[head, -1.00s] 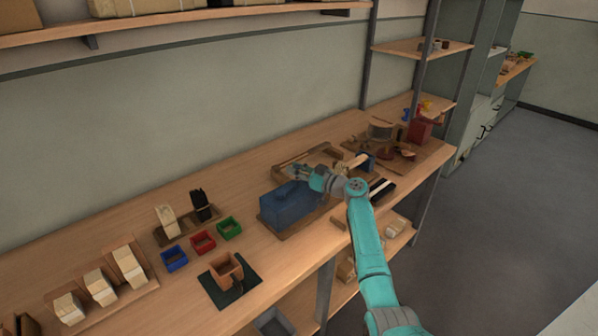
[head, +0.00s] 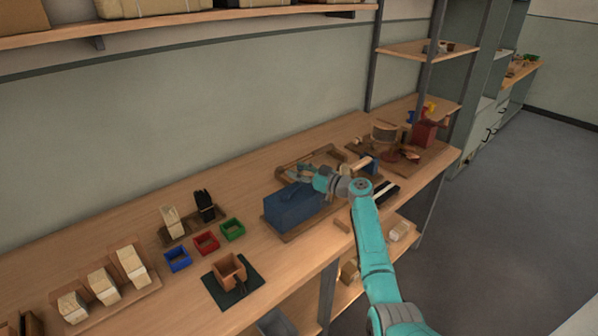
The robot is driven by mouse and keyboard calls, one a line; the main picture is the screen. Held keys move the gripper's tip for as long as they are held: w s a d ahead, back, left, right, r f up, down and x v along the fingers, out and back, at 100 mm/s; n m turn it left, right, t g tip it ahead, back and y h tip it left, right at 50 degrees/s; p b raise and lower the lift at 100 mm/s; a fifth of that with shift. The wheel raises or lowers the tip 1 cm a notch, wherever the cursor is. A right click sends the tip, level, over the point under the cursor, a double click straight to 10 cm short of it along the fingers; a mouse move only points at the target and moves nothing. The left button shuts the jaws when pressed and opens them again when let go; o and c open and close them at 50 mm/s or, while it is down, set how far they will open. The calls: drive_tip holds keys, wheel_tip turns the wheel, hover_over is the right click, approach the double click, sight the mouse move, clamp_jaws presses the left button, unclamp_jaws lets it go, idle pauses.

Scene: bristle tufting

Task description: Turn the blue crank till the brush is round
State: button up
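A blue box-shaped machine (head: 292,208) sits on a wooden base on the workbench. My gripper (head: 297,172) is at its back upper edge, reaching in from the right. The fingers are small and partly merged with the things behind, so I cannot tell whether they are open or shut, or whether they touch anything. I cannot make out a crank handle on the machine. A small blue part (head: 371,164) stands to the right behind my wrist, beside a pale wooden piece. I cannot tell whether it is a crank. No brush can be clearly identified as the one being trimmed.
A wooden tray (head: 284,176) lies behind the machine. Blue (head: 178,260), red (head: 206,243) and green (head: 232,230) bins stand to the left, with a brown box (head: 229,271) on a dark mat in front. A red device (head: 424,131) stands at the far right end.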

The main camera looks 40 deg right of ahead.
drive_tip(key=v, duration=1.2)
